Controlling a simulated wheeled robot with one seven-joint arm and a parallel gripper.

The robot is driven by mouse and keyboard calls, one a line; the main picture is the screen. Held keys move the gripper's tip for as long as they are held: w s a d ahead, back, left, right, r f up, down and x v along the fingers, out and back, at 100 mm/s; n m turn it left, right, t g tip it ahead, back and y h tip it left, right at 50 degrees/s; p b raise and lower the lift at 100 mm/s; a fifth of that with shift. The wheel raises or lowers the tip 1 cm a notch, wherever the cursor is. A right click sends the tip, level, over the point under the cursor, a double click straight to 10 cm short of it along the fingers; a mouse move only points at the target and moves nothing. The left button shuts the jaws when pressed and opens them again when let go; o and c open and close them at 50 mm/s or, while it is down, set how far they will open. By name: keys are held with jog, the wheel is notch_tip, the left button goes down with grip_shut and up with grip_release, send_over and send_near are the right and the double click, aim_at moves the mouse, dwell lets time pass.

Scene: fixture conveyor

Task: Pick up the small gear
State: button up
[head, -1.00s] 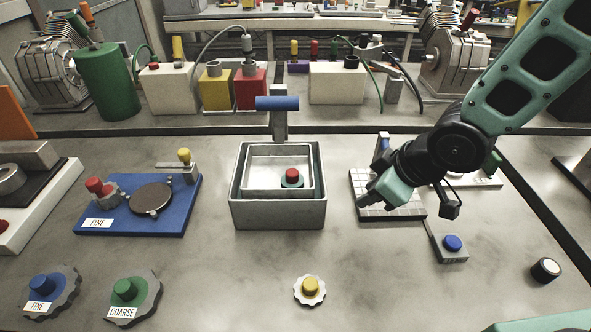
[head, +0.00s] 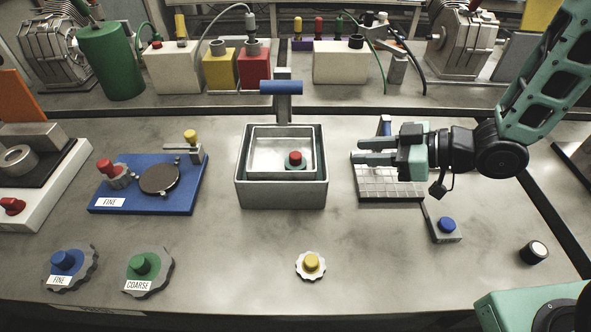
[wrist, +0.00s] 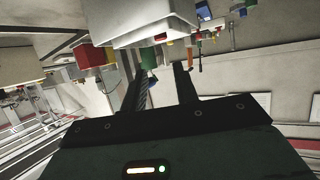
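The small gear (head: 311,265) is a white toothed disc with a yellow knob, lying flat on the front middle of the table in the head view. My gripper (head: 359,151) is well behind and to the right of it, above the white gridded plate, with its fingers pointing left. The two fingers are apart with nothing between them. The wrist view also shows my gripper (wrist: 160,75) open and empty. The small gear cannot be made out in the wrist view.
Larger gears marked FINE (head: 68,268) and COARSE (head: 147,269) lie front left. A metal box (head: 281,196) stands at the centre, a blue fixture (head: 130,200) at left. A blue-button box (head: 446,229) is right. The table around the small gear is clear.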

jog(key=a+b, duration=0.1)
jog(key=b, duration=0.2)
jog(key=p, duration=0.2)
send_near(298, 155)
jog(key=x, duration=0.4)
jog(key=shift+p+x, duration=1.1)
jog(key=shift+x, duration=2)
grip_shut()
